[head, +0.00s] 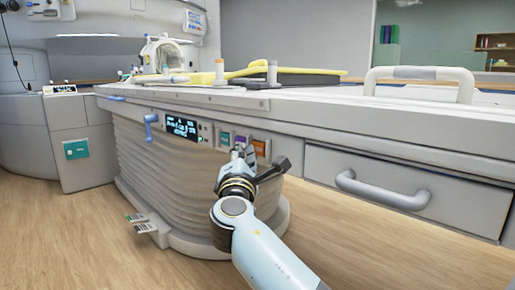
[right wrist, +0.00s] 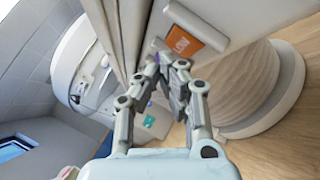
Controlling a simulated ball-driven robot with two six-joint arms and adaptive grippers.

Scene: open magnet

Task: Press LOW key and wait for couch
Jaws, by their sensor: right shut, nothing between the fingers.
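The couch (head: 188,97) runs across the head view, its top raised on a pleated column (head: 165,175). On its side are a dark display (head: 181,127) and a row of coloured keys: a green key (head: 225,138), a purple key (head: 242,142) and an orange key (head: 262,148). The orange key in the right wrist view (right wrist: 183,40) bears white lettering that looks like LOW. My right gripper (head: 243,154) is shut and empty. Its fingertips (right wrist: 165,62) are close to the key row, beside the orange key; contact cannot be told. My left gripper is not in view.
A grey drawer handle (head: 383,191) sticks out from the couch side to the right of my right arm. A white grab handle (head: 418,74) stands on the couch top. The wooden floor (head: 90,245) is clear at front left.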

